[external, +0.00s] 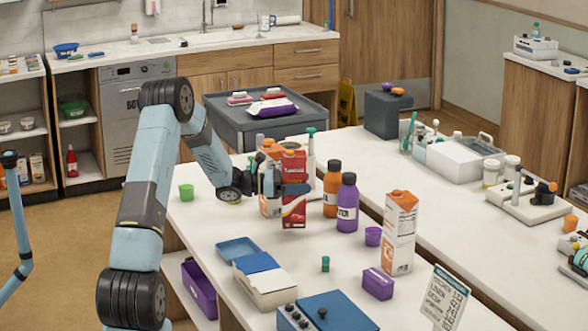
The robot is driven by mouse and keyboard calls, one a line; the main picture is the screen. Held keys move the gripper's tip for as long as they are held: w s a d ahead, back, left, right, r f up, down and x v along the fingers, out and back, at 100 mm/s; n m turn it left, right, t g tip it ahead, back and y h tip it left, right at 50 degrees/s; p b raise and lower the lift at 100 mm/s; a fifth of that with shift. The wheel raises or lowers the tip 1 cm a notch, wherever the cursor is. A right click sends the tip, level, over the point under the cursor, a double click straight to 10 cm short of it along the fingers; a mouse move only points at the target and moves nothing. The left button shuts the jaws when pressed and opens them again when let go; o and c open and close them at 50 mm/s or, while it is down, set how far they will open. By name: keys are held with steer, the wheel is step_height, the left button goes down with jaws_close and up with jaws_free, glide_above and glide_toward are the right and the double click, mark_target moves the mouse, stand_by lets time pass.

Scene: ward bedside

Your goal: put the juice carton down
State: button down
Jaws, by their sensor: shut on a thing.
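A red juice carton (293,206) is in my gripper (282,189), upright, near the far left part of the white table (218,225). A dark finger lies across the carton's front, and my gripper is shut on it. I cannot tell for sure whether its base touches the table or hangs just above it. Another carton, orange and white (268,152), stands right behind it and is partly hidden. A white and orange carton (400,235) stands farther right on the table.
Orange (331,195) and purple (347,208) bottles stand close to the right of the held carton. A green cup (186,191) is to the left. Some bare tabletop lies in front of the carton.

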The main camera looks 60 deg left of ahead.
steer(key=shift+w+a+f, duration=0.1)
steer(key=shift+w+f, duration=0.05)
steer(key=shift+f, duration=0.7)
steer(key=shift+w+f, duration=0.1)
steer(key=shift+f, duration=0.75)
jaws_free()
steer(key=shift+f, duration=0.1)
steer(key=v, duration=1.2)
